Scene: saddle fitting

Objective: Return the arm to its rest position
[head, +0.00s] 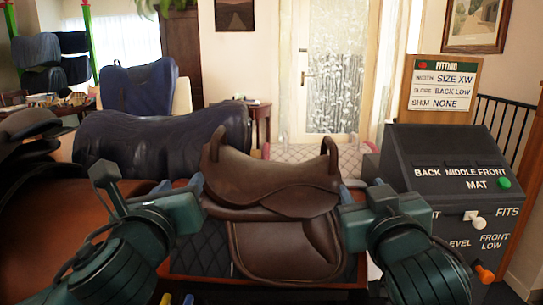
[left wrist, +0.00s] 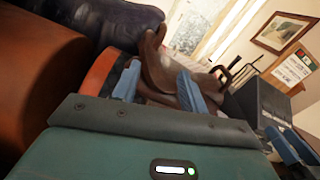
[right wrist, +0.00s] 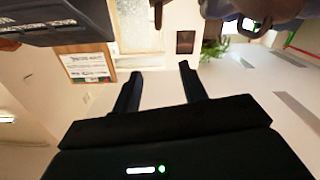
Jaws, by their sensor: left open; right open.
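A brown leather saddle (head: 270,185) sits upright in the middle of the head view, its flap hanging at the front over a dark quilted pad (head: 200,252). My left gripper (head: 197,187) is open near the saddle's left end. In the left wrist view its blue fingers (left wrist: 158,85) stand apart, with the saddle (left wrist: 165,65) behind them. My right gripper (head: 347,193) is beside the saddle's right end. In the right wrist view its fingers (right wrist: 160,84) are apart with nothing between them. Whether either gripper touches the saddle I cannot tell.
A dark console (head: 445,170) with knobs and a green button stands close to my right arm. A dark blue padded form (head: 165,135) is behind left, and brown saddles (head: 25,150) are at far left.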

